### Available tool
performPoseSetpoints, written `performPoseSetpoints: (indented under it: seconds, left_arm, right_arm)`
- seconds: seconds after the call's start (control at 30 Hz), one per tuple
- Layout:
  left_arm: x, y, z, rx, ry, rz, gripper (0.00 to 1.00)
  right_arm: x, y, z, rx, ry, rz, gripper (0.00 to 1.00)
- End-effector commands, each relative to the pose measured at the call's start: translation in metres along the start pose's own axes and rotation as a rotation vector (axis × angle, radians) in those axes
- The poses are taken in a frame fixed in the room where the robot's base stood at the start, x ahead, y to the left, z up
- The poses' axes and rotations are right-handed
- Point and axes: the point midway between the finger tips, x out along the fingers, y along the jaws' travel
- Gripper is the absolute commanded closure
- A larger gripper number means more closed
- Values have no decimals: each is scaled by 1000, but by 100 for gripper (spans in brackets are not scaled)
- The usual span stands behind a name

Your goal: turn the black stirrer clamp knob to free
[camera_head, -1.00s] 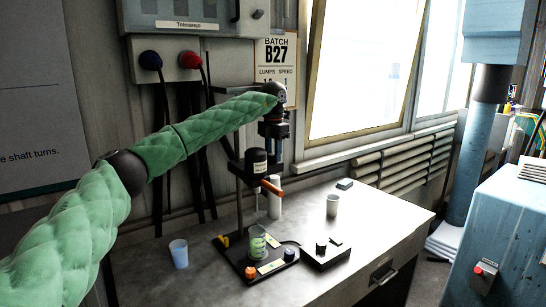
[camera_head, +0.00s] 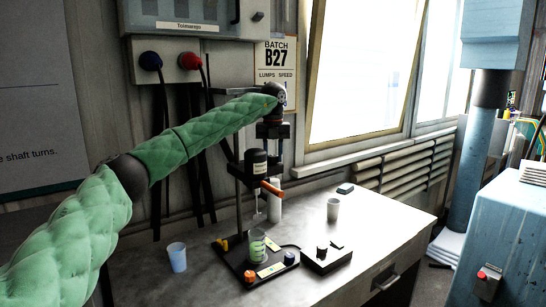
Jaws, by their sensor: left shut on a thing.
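The stirrer stands on a black base (camera_head: 238,269) on the bench, with a black motor head (camera_head: 257,163) on its upright column. An orange lever (camera_head: 271,188) sticks out to the right below the head. A clear beaker with a green label (camera_head: 257,244) stands on the base under the shaft. My left gripper (camera_head: 273,158) points down just right of the motor head, shut on a small part there, seemingly the black clamp knob. The jaws hide the knob, so its turn angle cannot be read. My right gripper is out of view.
A translucent cup (camera_head: 176,257) is at the left, a white cup (camera_head: 333,208) behind the box. A white bottle (camera_head: 274,205) stands behind the lever. The bench's right front is clear.

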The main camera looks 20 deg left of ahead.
Motion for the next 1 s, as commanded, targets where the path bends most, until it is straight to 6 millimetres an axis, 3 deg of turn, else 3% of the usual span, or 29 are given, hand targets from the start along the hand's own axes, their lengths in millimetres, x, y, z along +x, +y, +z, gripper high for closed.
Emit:
performPoseSetpoints:
  seconds: [0.3, 0.77, 0.8, 0.9, 1.0]
  left_arm:
    - [-2, 0, 0, -97, -2, -2, 92]
    - [-2, 0, 0, -110, -1, -1, 92]
    - [-2, 0, 0, -110, -1, -1, 65]
    - [-1, 0, 0, -109, -1, -1, 47]
    - [-1, 0, 0, -109, 0, 0, 47]
  right_arm:
    - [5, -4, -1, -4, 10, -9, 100]
    - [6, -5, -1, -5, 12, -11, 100]
    - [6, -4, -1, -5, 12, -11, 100]
    - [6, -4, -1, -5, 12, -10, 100]
    - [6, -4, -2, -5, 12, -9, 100]
